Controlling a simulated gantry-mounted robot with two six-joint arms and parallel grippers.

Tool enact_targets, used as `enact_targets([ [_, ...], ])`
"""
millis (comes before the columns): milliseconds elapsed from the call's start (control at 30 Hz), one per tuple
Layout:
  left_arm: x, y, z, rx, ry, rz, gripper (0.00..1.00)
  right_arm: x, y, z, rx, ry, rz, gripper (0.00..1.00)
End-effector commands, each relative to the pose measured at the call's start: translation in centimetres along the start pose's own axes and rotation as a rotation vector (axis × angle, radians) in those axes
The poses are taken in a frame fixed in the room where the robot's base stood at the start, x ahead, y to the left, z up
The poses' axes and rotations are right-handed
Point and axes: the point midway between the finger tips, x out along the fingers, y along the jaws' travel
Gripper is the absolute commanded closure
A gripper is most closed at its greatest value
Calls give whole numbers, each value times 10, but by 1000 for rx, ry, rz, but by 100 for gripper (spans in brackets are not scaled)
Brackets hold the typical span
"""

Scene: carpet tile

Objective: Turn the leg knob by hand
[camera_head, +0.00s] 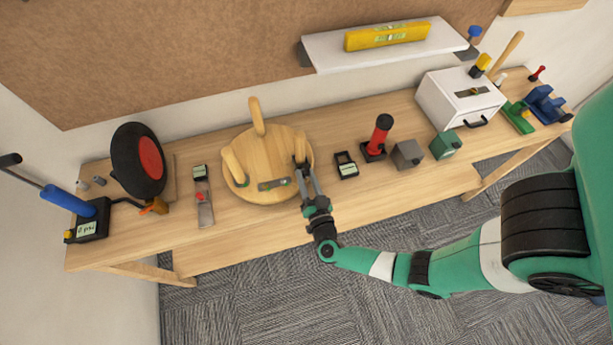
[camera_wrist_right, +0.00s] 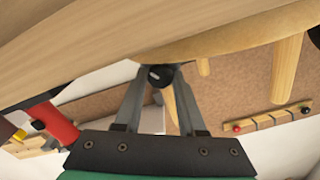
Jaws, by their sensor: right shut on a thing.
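A round wooden stool (camera_head: 262,195) lies upside down on the workbench, its legs pointing up. One leg (camera_head: 257,117) stands at the back, one at the left (camera_head: 234,165) and one at the right (camera_head: 300,147). My right gripper (camera_head: 303,172) reaches in from the front right, at the base of the right leg. In the right wrist view my right gripper (camera_wrist_right: 160,72) is shut on a dark round knob (camera_wrist_right: 159,77), which the fingers hide in the head view. My left gripper is not in view.
A black-and-red disc (camera_head: 140,160) and a blue-handled pump (camera_head: 70,200) stand at the left. Right of the stool are a red-topped tool (camera_head: 380,137), small blocks and a white drawer box (camera_head: 455,97). A shelf (camera_head: 385,47) holds a yellow level.

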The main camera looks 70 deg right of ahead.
Motion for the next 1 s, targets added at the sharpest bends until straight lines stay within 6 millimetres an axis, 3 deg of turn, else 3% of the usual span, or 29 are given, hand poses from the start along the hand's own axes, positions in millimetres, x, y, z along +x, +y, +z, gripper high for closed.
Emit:
enact_targets([
  [33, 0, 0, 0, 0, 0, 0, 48, 0, 0, 0, -1, 0, 0, 59],
  [200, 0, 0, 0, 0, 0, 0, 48, 0, 0, 0, -2, 0, 0, 32],
  [567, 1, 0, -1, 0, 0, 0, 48, -6, -1, 0, -4, -1, -2, 32],
  [1000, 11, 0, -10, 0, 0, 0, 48, -88, -2, 0, -4, -4, -9, 32],
])
